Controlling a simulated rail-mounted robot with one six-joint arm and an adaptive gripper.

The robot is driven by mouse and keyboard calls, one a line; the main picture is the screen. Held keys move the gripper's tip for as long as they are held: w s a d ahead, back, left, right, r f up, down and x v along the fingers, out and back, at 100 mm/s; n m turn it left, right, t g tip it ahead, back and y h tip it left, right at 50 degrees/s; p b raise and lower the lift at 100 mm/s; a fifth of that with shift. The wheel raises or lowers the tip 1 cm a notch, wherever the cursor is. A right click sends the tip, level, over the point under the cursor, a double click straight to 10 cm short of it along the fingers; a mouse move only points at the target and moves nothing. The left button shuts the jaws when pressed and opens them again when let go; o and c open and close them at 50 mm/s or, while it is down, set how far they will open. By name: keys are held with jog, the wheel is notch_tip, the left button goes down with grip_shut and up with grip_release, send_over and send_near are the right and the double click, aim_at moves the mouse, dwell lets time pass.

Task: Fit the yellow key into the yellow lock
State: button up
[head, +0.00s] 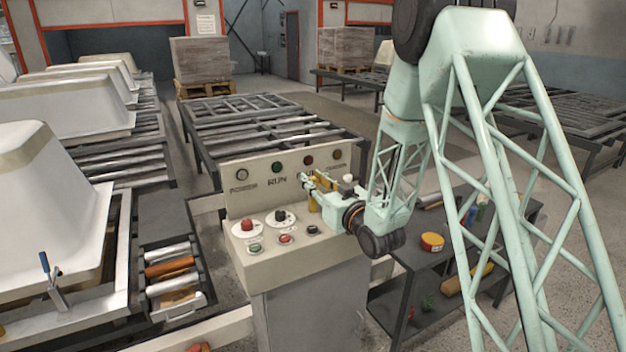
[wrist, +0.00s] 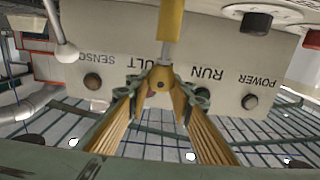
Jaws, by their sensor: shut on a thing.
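My gripper (head: 311,184) is over the control console in the head view. In the wrist view its two fingers (wrist: 160,90) are closed on the round yellow head of the yellow key (wrist: 161,76). A short pale shaft runs from this head to a yellow cylinder (wrist: 171,20), which looks like the yellow lock, at the top edge of the wrist view. A yellow upright piece (head: 313,203) shows under the fingers in the head view. Shaft and cylinder appear in line; I cannot tell whether the shaft is inside. The cylinder's far end is cut off.
The console (head: 305,262) has buttons and dials, with a red knob (head: 247,224) and black knob (head: 280,216) left of my gripper. A white-balled lever (wrist: 66,52) stands close beside the fingers.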

jog(key=shift+f, duration=1.1)
dwell(0.4)
jog(key=o, duration=0.9)
jog(key=shift+s+d, duration=0.1)
jog(key=shift+v, duration=5.85)
jog(key=shift+d, duration=0.1)
